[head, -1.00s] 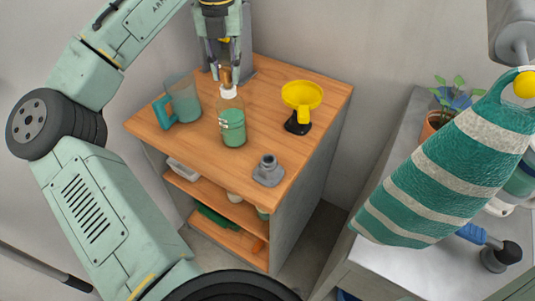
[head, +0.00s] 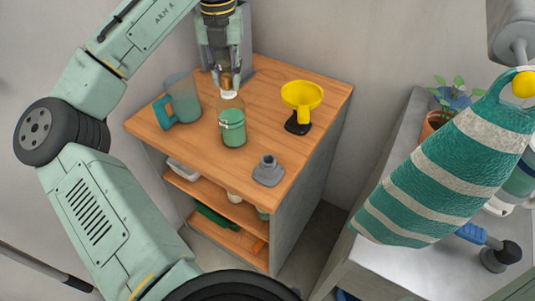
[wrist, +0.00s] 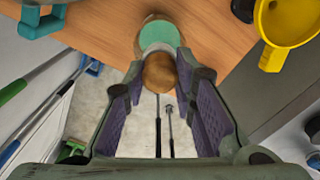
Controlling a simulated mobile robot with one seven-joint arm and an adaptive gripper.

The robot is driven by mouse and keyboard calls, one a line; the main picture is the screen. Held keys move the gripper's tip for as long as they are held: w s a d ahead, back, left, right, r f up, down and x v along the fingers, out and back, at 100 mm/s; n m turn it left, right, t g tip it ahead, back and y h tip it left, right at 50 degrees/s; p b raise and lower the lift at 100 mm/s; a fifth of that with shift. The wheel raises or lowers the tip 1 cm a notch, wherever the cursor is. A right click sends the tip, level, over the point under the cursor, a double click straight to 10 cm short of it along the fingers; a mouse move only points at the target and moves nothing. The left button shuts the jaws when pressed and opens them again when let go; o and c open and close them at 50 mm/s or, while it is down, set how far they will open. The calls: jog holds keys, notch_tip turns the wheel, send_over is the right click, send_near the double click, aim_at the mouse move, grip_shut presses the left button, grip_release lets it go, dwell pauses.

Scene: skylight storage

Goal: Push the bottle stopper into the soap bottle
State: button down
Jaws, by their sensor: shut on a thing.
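The soap bottle (head: 232,128) is clear with green liquid and a pale label, and stands upright on the wooden top of a small cabinet. My gripper (head: 228,82) points down right over its neck. In the wrist view my gripper (wrist: 160,75) is shut on the brown, cork-like bottle stopper (wrist: 160,72). The bottle's pale neck and green body (wrist: 162,30) show just beyond the stopper. The fingers mostly hide the stopper in the head view, and I cannot tell how deep it sits in the neck.
A clear jug with a teal handle (head: 165,112) stands left of the bottle. A yellow funnel on a black stand (head: 301,96) is to the right. A small grey fitting (head: 268,171) is near the front corner. A striped towel (head: 445,165) hangs at the right.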

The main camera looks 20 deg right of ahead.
jog(key=c, duration=1.2)
grip_release()
jog(key=shift+f, duration=0.1)
jog(key=shift+c, duration=0.2)
jog(key=shift+r, duration=4)
